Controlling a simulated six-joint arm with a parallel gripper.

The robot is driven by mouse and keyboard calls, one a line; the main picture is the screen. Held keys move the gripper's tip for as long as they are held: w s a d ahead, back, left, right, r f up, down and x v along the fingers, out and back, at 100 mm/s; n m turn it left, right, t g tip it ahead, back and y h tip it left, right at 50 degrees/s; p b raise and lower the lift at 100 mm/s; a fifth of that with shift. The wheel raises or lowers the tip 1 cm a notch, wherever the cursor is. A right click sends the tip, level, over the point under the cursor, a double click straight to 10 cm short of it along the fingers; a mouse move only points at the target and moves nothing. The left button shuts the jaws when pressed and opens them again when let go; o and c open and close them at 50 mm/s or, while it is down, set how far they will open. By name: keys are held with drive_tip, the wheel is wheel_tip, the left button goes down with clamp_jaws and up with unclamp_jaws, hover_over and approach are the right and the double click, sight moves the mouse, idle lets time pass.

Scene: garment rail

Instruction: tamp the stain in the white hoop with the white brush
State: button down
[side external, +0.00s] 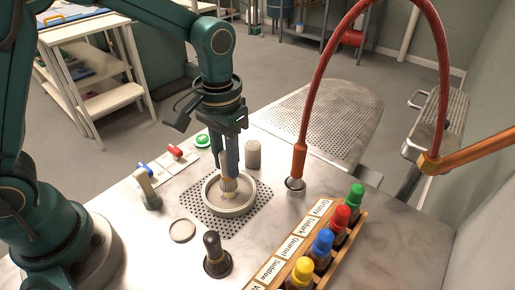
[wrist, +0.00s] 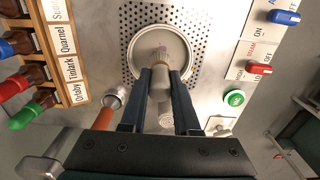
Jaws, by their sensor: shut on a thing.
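The white hoop (side external: 208,203) lies on a perforated plate in the worktop; it also shows in the wrist view (wrist: 130,58). My gripper (side external: 228,166) is above the hoop, pointing down, and is shut on the pale white brush (wrist: 160,83). The brush stands roughly upright inside the hoop, its lower end (side external: 229,189) at or very near the hoop's floor; I cannot tell whether it touches. A faint purplish patch (wrist: 161,50) shows at the brush's far end in the wrist view, probably the stain, partly hidden by the brush.
A wooden rack (side external: 300,253) of several coloured-cap bottles stands front right. A red hose ends in a nozzle (side external: 295,184) right of the hoop. A grey cylinder (side external: 253,154) stands behind, a beige-handled tool (side external: 147,188) left, a black-knobbed tool (side external: 214,254) in front. Switches (side external: 174,151) lie back left.

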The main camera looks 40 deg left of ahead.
drive_tip(key=shift+r, duration=2.65)
drive_tip(key=shift+f, duration=0.1)
